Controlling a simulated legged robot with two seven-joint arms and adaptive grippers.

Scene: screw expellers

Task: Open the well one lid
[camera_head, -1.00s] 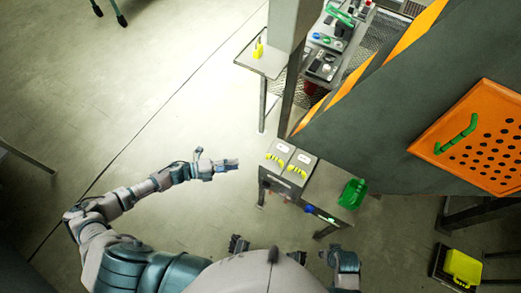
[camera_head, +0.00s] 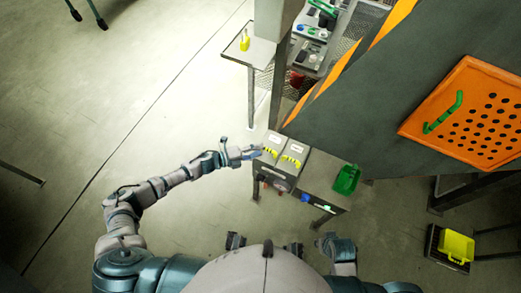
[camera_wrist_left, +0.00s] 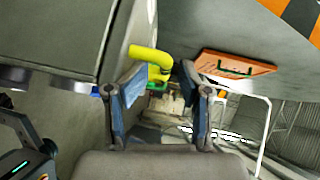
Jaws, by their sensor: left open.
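Two grey lids with yellow handles lie side by side on a metal stand, the left lid (camera_head: 271,143) and the right lid (camera_head: 297,150). Each has a small white label too small to read, so I cannot tell which is well one. Both lids look shut. My left gripper (camera_head: 254,152) is at the left lid's yellow handle. In the left wrist view the left gripper (camera_wrist_left: 160,88) is open, with a yellow handle (camera_wrist_left: 148,56) showing between and beyond its fingertips. I cannot tell whether they touch.
A green scoop-like container (camera_head: 346,179) sits on the stand right of the lids. A large dark machine panel (camera_head: 385,125) with an orange perforated plate (camera_head: 470,115) rises to the right. A small shelf (camera_head: 249,50) holds a yellow object.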

